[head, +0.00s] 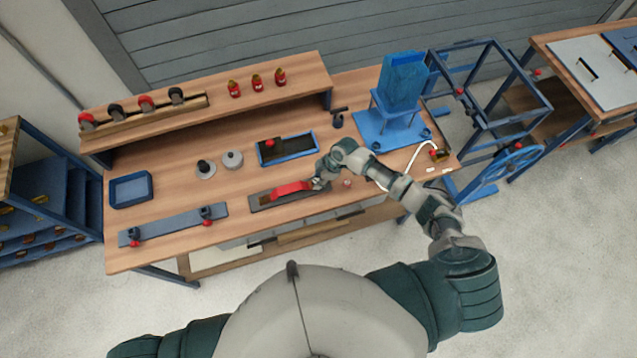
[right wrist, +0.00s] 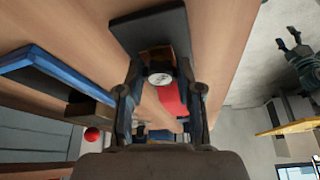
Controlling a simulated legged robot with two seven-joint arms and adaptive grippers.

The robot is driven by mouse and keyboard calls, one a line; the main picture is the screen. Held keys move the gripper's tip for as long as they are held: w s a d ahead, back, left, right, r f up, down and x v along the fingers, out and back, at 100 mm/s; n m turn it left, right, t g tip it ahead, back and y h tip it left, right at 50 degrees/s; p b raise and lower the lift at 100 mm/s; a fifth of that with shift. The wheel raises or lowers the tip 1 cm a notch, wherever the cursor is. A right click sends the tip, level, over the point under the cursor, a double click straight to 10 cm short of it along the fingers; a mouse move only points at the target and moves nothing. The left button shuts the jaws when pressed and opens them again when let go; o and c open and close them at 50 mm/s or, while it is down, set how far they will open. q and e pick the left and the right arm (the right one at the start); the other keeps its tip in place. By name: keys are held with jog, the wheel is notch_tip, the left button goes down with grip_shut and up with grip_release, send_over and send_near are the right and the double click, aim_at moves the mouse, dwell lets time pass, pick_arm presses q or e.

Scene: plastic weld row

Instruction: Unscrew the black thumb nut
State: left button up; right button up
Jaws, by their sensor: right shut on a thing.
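My right gripper (head: 318,184) is at the front middle of the bench, at the right end of a red tool (head: 292,189) that lies on a dark plate (head: 262,205). In the right wrist view, my right gripper (right wrist: 161,105) has its fingers on both sides of the red tool (right wrist: 170,98), whose round pale end faces the camera. A long grey plate (head: 170,225) at the front left bears two dark knobs with red parts, one at the left (head: 134,234) and one at the right (head: 206,212). I cannot tell which is the black thumb nut. My left gripper (right wrist: 286,40) shows small, fingers apart.
A blue-rimmed tray (head: 287,149) stands behind the red tool, an empty blue tray (head: 131,190) at the left. A black-knobbed disc (head: 205,169) and a grey disc (head: 232,160) lie between. A blue stand (head: 392,130) is at the right.

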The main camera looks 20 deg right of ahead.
jog(key=n+g+b, duration=0.1)
jog(key=n+b, duration=0.2)
jog(key=n+g+b, duration=0.1)
jog(key=n+b, duration=0.2)
jog(key=n, duration=0.1)
jog(key=n+g+h+b, duration=0.1)
jog(key=n+g+b, duration=0.1)
jog(key=n+b, duration=0.1)
jog(key=shift+w+a+f+n, duration=0.25)
jog(key=shift+w+n, duration=0.05)
jog(key=shift+r+n+g+h+b, duration=0.25)
jog(key=shift+n+b, duration=0.3)
jog(key=shift+n, duration=0.55)
jog(key=o, duration=1)
jog(key=shift+d, duration=0.1)
